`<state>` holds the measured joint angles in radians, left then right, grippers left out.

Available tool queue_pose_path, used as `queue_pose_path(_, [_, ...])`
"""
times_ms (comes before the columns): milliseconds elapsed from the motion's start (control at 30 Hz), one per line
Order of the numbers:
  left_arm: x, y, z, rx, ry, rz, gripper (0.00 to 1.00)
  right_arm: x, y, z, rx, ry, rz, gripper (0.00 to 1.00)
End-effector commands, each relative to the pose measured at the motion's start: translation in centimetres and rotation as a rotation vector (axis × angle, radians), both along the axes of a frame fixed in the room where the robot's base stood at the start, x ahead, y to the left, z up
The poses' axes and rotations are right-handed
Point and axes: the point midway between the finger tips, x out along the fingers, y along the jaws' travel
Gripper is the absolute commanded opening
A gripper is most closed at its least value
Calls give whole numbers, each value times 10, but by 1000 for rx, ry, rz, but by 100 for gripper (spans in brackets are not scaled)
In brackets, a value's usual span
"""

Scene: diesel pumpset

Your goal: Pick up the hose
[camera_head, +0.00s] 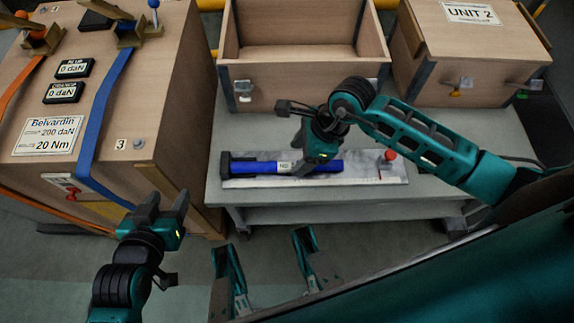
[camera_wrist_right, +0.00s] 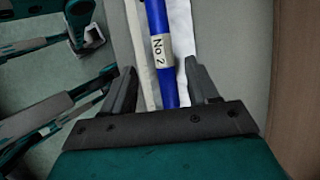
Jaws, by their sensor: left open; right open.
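The blue hose (camera_head: 257,167) lies on a pale mat (camera_head: 358,168) on the grey bench. It has a dark end fitting at its left end and a white label. In the right wrist view, the hose (camera_wrist_right: 158,55) runs between the open fingers of my right gripper (camera_wrist_right: 160,85), with its "No 2" label in sight. In the head view, my right gripper (camera_head: 312,160) is over the hose and hides part of it. Whether it touches the hose I cannot tell. My left gripper (camera_head: 162,211) is open and empty, left of the bench, near the large wooden crate.
A large strapped wooden crate (camera_head: 150,90) stands at the left. An open wooden box (camera_head: 305,88) and the "UNIT 2" crate (camera_head: 470,50) stand at the back of the bench (camera_head: 450,130). A red knob (camera_head: 390,155) is at the mat's right end.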

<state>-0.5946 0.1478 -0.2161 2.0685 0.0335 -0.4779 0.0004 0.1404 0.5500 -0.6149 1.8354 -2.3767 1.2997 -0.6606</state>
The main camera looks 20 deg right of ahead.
Motion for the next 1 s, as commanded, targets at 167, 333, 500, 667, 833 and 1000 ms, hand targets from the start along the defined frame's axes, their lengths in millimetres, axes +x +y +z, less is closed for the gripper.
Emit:
queue_pose_path(167, [0, -1, -11, -3, 0, 2, 54, 5, 10, -22, 4, 2, -3, 59])
queue_pose_path(333, [0, -1, -19, -3, 5, 1, 54, 10, 19, -42, 2, 2, -2, 59])
queue_pose_path(500, [0, -1, -17, -3, 5, -1, 54, 11, 21, -47, 1, -1, -1, 59])
queue_pose_path(667, [1, -2, -15, -3, 2, -1, 54, 11, 21, -47, 1, -1, -1, 59])
queue_pose_path(833, [3, -1, -14, -1, -3, -4, 54, 11, 21, -47, 1, -1, -1, 43])
queue_pose_path(1000, [3, -1, -13, 0, -4, -5, 54, 11, 21, -47, 1, -1, -1, 27])
